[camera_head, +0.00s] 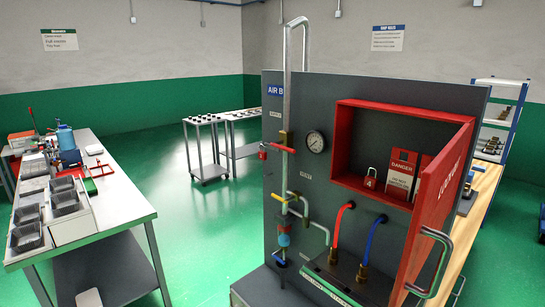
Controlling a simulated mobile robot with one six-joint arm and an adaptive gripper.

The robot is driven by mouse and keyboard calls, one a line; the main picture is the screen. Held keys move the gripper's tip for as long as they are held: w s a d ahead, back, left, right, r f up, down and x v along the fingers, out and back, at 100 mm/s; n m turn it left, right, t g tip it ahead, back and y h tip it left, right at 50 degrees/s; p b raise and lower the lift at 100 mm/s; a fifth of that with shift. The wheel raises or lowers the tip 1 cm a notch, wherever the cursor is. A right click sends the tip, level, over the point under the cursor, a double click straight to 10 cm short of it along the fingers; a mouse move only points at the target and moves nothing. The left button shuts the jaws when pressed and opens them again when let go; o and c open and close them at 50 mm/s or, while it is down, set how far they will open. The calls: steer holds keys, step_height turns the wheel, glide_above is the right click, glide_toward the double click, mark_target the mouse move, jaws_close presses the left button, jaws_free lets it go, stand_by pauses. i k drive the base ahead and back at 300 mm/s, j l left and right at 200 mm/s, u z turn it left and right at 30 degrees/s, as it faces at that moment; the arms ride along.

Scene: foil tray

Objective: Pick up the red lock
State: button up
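A small red lock (370,184) with a pale shackle and a white mark like a "4" stands inside the open red cabinet (343,140), on its lower ledge. The lock is upright, left of the white and red danger tags (401,172). A second small red piece (264,151) sits on the vertical pipe at the panel's left; I cannot tell whether it is a lock or a valve handle. My gripper is not in view.
The cabinet door (437,205) swings out to the right, with a metal handle (432,262) at the front. Pipes, a gauge (315,141) and red and blue hoses crowd the grey panel. A workbench with dark trays (65,196) stands left.

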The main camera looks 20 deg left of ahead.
mark_target(262, 154)
steer(key=i+j, duration=0.15)
steer(key=j, duration=0.25)
steer(key=i+j, duration=0.1)
steer(key=j, duration=0.3)
steer(key=i+j, duration=0.15)
steer(key=j, duration=0.25)
